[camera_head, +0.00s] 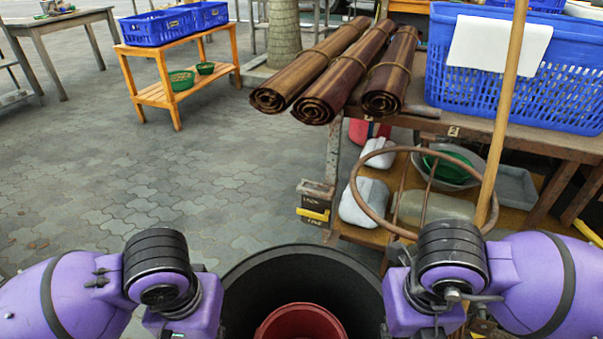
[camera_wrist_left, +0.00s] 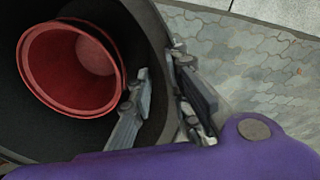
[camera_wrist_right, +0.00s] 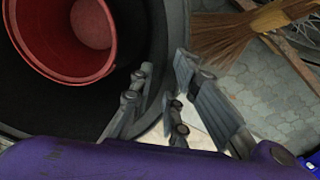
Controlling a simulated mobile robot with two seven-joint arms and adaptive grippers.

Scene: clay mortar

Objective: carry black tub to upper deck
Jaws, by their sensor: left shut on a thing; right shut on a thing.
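The black tub (camera_head: 252,291) is at the bottom middle of the head view, between my two arms, with a red bucket (camera_head: 300,326) inside it. In the left wrist view my left gripper (camera_wrist_left: 165,98) is shut on the tub's wall (camera_wrist_left: 150,40), one finger inside and one outside. In the right wrist view my right gripper (camera_wrist_right: 160,92) grips the opposite side of the wall (camera_wrist_right: 176,30) the same way. The upper deck (camera_head: 468,124) is the top of the workbench ahead on the right. The tub's underside is hidden.
The deck carries several rolled brown mats (camera_head: 345,75) and a blue crate (camera_head: 520,75) with a white cloth. A wooden pole (camera_head: 505,105) and a rusty hoop (camera_head: 362,203) stand before the bench. Open paving (camera_head: 150,170) lies left.

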